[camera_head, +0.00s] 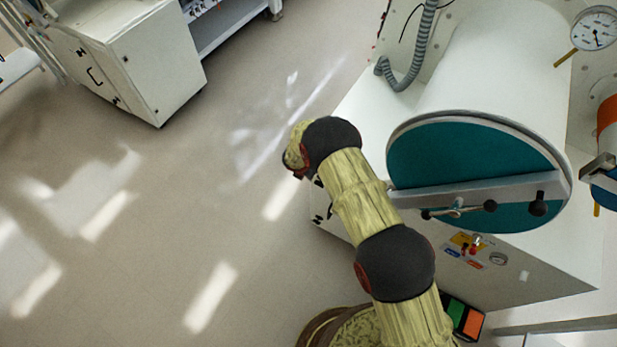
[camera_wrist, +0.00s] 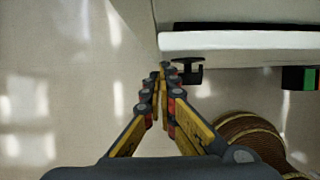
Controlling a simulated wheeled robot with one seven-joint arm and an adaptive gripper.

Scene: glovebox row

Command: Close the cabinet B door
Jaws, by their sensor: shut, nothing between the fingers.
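The white cabinet under the large glovebox chamber stands at the right in the head view (camera_head: 520,275). Black marks on its left face are mostly hidden by my arm, so I cannot read a letter. In the wrist view a white panel edge (camera_wrist: 250,41), seemingly the door's top, has a dark gap behind it and a black handle (camera_wrist: 190,70) on its near side. My gripper (camera_wrist: 163,72) is shut and empty, its fingertips just left of the handle. Contact cannot be told. In the head view the fingers are hidden behind my wrist.
A grey hose (camera_head: 415,60) hangs behind. The floor to the left is clear.

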